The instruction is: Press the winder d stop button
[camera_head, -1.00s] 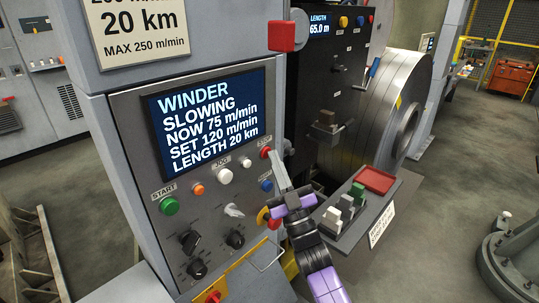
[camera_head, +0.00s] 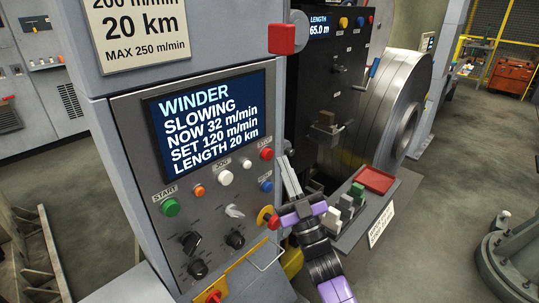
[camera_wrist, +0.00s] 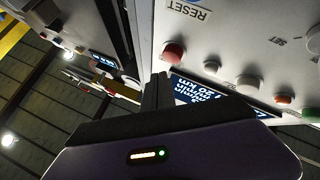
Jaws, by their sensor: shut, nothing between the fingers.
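The winder panel (camera_head: 215,240) stands at the centre of the head view. Its red stop button (camera_head: 267,153) is at the upper right, right of the display (camera_head: 208,117), which reads "WINDER SLOWING NOW 32 m/min". My gripper (camera_head: 285,158) is shut and empty, its tips just right of the stop button and apart from it in the picture. In the wrist view, a red button (camera_wrist: 173,52), apparently the same one, is beside my fingertips (camera_wrist: 158,76), with a small gap. The button's label is too small to read well.
A white button (camera_head: 226,177) and green start button (camera_head: 170,207) are left. A ledge (camera_head: 352,237) with blocks and a red tray is at right.

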